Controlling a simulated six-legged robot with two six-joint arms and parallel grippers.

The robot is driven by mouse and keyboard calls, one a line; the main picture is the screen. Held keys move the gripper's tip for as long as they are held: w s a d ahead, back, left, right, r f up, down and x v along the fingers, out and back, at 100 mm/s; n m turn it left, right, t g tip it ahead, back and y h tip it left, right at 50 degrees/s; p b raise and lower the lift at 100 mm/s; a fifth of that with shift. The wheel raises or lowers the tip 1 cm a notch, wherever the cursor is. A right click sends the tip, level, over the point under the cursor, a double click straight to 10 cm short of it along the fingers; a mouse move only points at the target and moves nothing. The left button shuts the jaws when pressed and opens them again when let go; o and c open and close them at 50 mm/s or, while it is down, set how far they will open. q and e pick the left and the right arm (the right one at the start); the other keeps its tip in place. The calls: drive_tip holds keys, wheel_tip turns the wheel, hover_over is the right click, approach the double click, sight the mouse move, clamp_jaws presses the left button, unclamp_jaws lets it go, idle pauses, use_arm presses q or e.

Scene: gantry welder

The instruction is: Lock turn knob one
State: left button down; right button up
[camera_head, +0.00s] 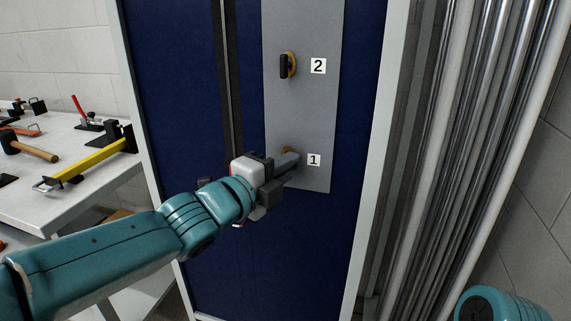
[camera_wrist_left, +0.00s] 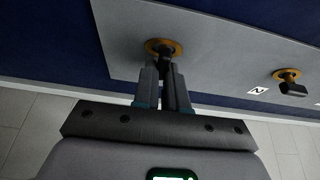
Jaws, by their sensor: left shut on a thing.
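Turn knob one sits beside the label "1" (camera_head: 314,160) on a grey panel (camera_head: 300,110). In the head view its yellow-orange base (camera_head: 288,151) shows just above my left gripper (camera_head: 290,163), which covers the rest of it. In the left wrist view my left gripper (camera_wrist_left: 166,85) is shut on the dark handle of knob one, in front of its round orange base (camera_wrist_left: 164,47). The handle's angle is mostly hidden by the fingers. Knob two (camera_head: 287,66), by label "2" (camera_head: 318,66), has a black handle that stands upright in the head view. My right gripper is out of view.
The panel is on a blue cabinet (camera_head: 240,270) with a pale frame. A white table (camera_head: 60,190) with hammers and other tools stands at the left. Vertical metal pipes (camera_head: 470,120) stand close on the right.

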use_arm(q)
drive_tip(key=shift+r, duration=0.2)
idle(0.3)
drive_tip(key=c, duration=1.4)
unclamp_jaws()
drive_tip(key=shift+o, duration=1.1)
drive_tip(key=shift+w+f, duration=0.1)
drive_tip(key=shift+f, duration=0.05)
drive_tip(key=p+v, duration=0.1)
drive_tip(key=v, duration=1.5)
drive_tip(key=shift+s+p, duration=0.25)
drive_tip(key=shift+p, duration=0.1)
